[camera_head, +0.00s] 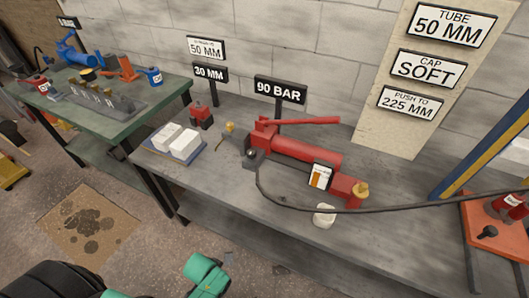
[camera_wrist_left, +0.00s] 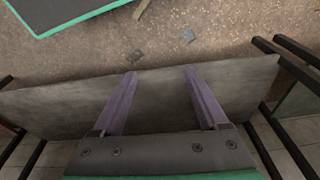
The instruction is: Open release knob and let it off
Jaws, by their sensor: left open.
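A red hand pump (camera_head: 305,150) with a long red lever (camera_head: 305,122) lies on the grey bench under the "90 BAR" sign. A small brass-coloured knob (camera_head: 361,189) stands at its right end. Another yellow-brass fitting (camera_head: 230,127) shows left of the pump; I cannot tell for sure which of the two is the release knob. A black hose runs from the pump's left block to the right. My left gripper (camera_wrist_left: 160,72) is open and empty in the left wrist view, over a grey surface, with neither pump nor knob between its fingers. My right gripper is not in view.
The grey bench (camera_head: 250,200) also holds a tray with white blocks (camera_head: 185,145), a small red block (camera_head: 201,116) and a white cup (camera_head: 324,216). A green bench (camera_head: 130,120) stands left.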

